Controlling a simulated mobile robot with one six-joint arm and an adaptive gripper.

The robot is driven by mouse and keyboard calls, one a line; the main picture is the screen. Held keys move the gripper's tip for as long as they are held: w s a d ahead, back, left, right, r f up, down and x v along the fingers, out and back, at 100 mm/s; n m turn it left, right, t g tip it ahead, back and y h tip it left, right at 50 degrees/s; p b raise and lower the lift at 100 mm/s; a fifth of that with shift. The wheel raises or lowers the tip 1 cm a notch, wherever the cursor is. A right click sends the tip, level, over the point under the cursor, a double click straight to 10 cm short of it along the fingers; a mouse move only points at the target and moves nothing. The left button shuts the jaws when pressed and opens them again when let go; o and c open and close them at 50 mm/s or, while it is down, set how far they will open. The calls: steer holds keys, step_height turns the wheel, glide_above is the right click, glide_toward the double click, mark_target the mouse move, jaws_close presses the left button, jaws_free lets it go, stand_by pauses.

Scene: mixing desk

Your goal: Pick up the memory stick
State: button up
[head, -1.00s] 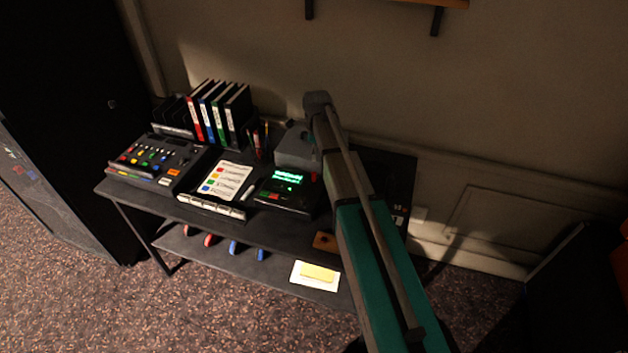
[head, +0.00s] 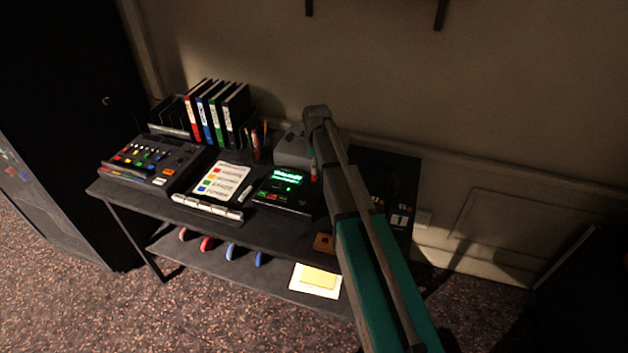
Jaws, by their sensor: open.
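I cannot make out the memory stick for sure in the head view. The desk (head: 130,190) holds several small items, and my arm crosses in front of its right part. A small white stick-like item (head: 245,193) lies beside the clipboard; I cannot tell what it is. A small red and pale item (head: 313,173) stands at the right of the black device with a green lit display (head: 287,190), close to my arm. My gripper is not visible; the arm's links rise from the lower right and hide whatever lies behind them.
A mixing console (head: 150,160) sits at the left, with coloured binders (head: 218,112) behind. A clipboard (head: 215,188) lies mid-desk and a grey box (head: 294,148) stands at the back. The lower shelf holds a yellow pad (head: 318,277). A dark cabinet (head: 70,120) stands left.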

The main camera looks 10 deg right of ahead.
mark_target(315, 182)
steer(key=shift+f, duration=0.1)
stand_by(0.3)
steer(key=shift+a+f+b, duration=0.1)
steer(key=shift+f+b, duration=2.45)
jaws_close()
